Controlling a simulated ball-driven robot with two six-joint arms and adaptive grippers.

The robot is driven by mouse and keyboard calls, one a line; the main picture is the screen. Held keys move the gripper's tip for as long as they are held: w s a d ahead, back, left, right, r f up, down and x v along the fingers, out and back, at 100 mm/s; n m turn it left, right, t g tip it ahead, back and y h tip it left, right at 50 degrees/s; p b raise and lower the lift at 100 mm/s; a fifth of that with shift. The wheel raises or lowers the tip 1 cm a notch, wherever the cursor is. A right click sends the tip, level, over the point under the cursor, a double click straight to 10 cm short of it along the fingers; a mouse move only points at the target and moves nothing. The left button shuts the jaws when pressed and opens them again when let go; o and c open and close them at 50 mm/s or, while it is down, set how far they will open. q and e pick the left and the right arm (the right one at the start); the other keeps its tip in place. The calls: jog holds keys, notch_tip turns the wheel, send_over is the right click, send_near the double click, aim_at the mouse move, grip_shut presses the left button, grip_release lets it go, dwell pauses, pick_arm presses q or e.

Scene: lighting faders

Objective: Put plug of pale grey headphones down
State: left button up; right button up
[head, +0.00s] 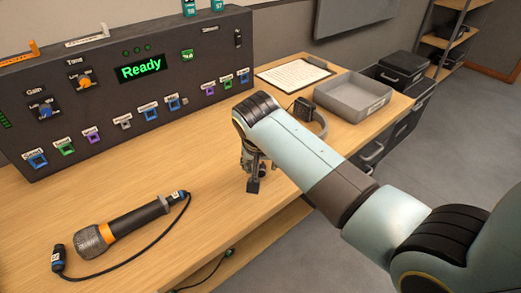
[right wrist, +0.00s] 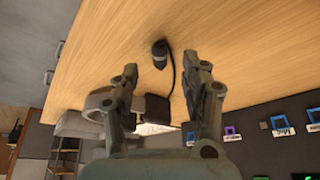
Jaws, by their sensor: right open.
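The plug of the pale grey headphones (right wrist: 160,50) shows in the right wrist view as a small dark piece at the wooden table. A black cable runs from it back toward the headphones. It lies between and slightly beyond the two open fingers of my right gripper (right wrist: 165,72), touching neither as far as I can see. In the head view the right gripper (head: 254,182) points down at the table, and the plug is hidden there. The pale grey headphones (head: 303,110) stand behind my right arm, partly covered. My left gripper is in neither view.
The dark panel (head: 105,105) with a green "Ready" display and several coloured sockets stands at the back left. A microphone (head: 125,225) with a cable lies at the front left. A grey tray (head: 350,102) and a clipboard (head: 290,75) sit behind. Table between microphone and gripper is clear.

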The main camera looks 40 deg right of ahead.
jog(key=v, duration=0.9)
jog(key=shift+p, duration=0.3)
jog(key=shift+s, duration=0.1)
jog(key=s+r+n+y, duration=0.15)
jog(key=s+n, duration=0.35)
jog(key=s, duration=0.6)
jog(key=s+r+n+y, duration=0.1)
jog(key=s+r+n, duration=0.25)
jog(key=s, duration=0.75)
notch_tip(320, 180, down, 31)
jog(key=d+g+b, duration=0.1)
jog(key=d+b, duration=0.2)
jog(key=b, duration=0.3)
jog(key=s+f+g+b, duration=0.1)
jog(key=s+f+b, duration=0.5)
jog(key=s+f, duration=1.4)
notch_tip(320, 180, down, 4)
jog(key=shift+d+g, duration=0.3)
jog(key=shift+d, duration=0.2)
